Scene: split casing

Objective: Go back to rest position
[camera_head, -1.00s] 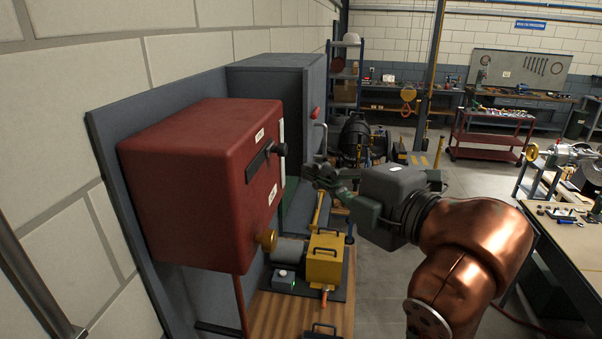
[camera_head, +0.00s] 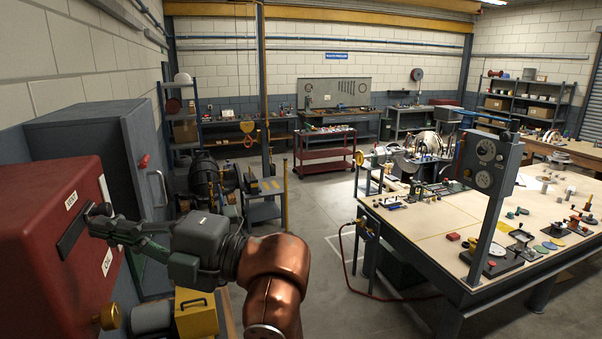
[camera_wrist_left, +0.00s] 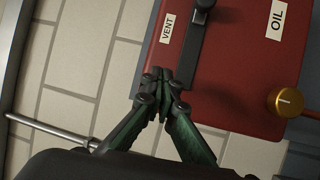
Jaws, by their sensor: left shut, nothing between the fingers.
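A red box (camera_head: 38,262) is mounted at the left in the head view. Its front has a dark slot with a black lever, a brass knob (camera_head: 108,316) and white labels. The wrist view shows the red box (camera_wrist_left: 232,75), the black lever (camera_wrist_left: 203,12), the brass knob (camera_wrist_left: 285,101) and the labels VENT and OIL. My left gripper (camera_head: 96,219) is shut and empty. In the head view it overlaps the front of the box. In the wrist view its fingertips (camera_wrist_left: 160,77) overlap the box's edge beside the VENT label; I cannot tell whether they touch. My right gripper is not in view.
A large workbench (camera_head: 425,232) with several parts fills the right. The floor between is largely clear, with a red hose.

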